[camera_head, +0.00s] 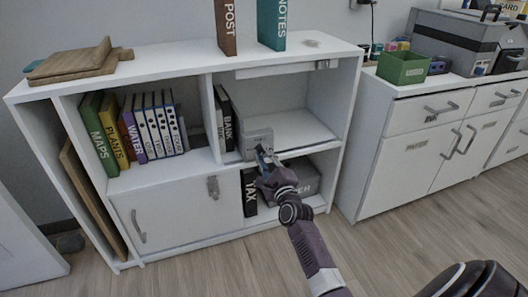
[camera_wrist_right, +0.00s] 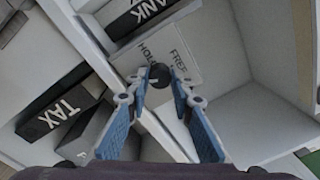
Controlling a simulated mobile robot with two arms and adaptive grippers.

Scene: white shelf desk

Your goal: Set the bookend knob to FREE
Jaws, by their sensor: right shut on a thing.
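The grey bookend (camera_head: 257,138) stands on the middle shelf beside the BANK binder (camera_head: 227,128). In the right wrist view its face (camera_wrist_right: 172,48) carries the words HOLD, partly covered, at left and FREE at right. The round black bookend knob (camera_wrist_right: 158,74) sits below these words. My right gripper (camera_head: 262,157) is at the front of the bookend. In the right wrist view its two blue-padded fingers close on the knob from both sides. The knob's pointer is hidden or too small to tell. My left gripper is not in view.
The shelf right of the bookend (camera_head: 300,131) is clear. Below it stand the TAX binder (camera_head: 249,193) and a grey box (camera_head: 302,182), close under my right arm. Several books (camera_head: 150,125) fill the left compartment. A green box (camera_head: 403,68) stands on the right cabinet.

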